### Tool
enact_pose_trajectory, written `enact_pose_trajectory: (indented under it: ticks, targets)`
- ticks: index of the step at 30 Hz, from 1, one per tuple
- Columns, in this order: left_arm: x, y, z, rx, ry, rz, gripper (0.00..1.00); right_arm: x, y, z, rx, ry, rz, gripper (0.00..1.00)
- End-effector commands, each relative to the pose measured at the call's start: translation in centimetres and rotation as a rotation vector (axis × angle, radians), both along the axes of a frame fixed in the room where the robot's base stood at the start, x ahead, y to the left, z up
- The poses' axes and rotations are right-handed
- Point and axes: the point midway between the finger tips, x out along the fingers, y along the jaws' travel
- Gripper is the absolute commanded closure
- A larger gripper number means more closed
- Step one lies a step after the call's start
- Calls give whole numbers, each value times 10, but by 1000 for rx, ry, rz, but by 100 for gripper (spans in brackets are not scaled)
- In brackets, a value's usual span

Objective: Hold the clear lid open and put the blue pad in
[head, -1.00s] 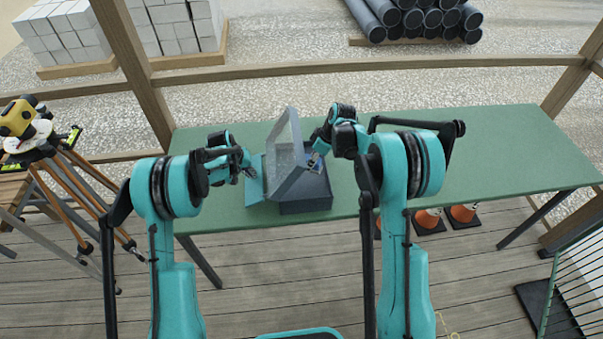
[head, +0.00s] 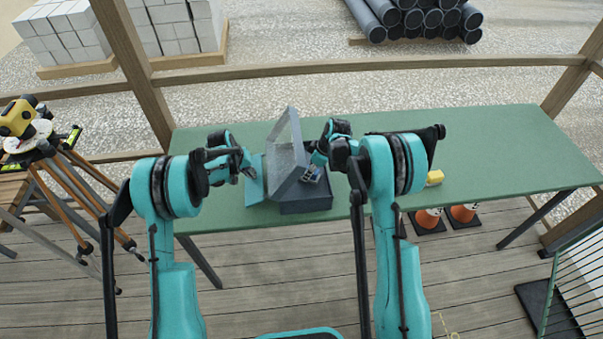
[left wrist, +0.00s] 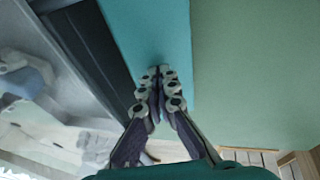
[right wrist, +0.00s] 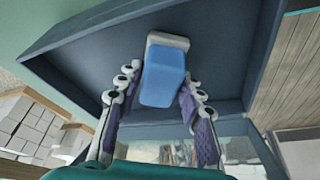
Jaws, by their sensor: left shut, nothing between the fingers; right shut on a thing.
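A dark grey box (head: 305,204) stands on the green table. Its clear lid (head: 286,135) with a dark frame is raised and tilted at the box's left side. My left gripper (head: 250,172) is shut and empty beside the lid, on its left. In the left wrist view its fingertips (left wrist: 158,78) are over a teal strip, with the lid at left; contact is unclear. My right gripper (right wrist: 150,92) is shut on the blue pad (right wrist: 163,78), which has a pale grey end. The pad is over the box's open interior; I cannot tell whether it touches the floor.
The green table (head: 500,150) is mostly clear to the right. A yellow object (head: 434,178) lies near its front edge, by my right arm. A teal panel (head: 254,190) lies left of the box. Orange cones (head: 463,213) stand below the table. A tripod instrument (head: 22,120) is at far left.

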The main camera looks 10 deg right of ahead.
Motion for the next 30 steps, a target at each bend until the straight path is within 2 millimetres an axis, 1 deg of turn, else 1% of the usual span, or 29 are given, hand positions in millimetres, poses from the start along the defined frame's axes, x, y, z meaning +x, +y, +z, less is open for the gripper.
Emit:
enact_pose_trajectory:
  ticks: [2, 3, 4, 5, 13, 16, 30]
  targets:
    - [0, 0, 0, 0, 0, 0, 100, 0, 0, 0, 0, 0, 0, 88]
    - [0, 0, 0, 0, 0, 0, 100, 0, 0, 0, 0, 0, 0, 53]
    - [0, 0, 0, 0, 0, 0, 100, 0, 0, 0, 0, 0, 0, 45]
    - [0, 0, 0, 0, 0, 0, 100, 0, 0, 0, 0, 0, 0, 39]
    - [0, 0, 0, 0, 0, 0, 100, 0, 0, 0, 0, 0, 0, 39]
    - [0, 0, 0, 0, 0, 0, 100, 0, -1, 4, 0, 0, 0, 39]
    - [0, 0, 0, 0, 0, 0, 100, 0, -13, 42, 0, 0, 0, 39]
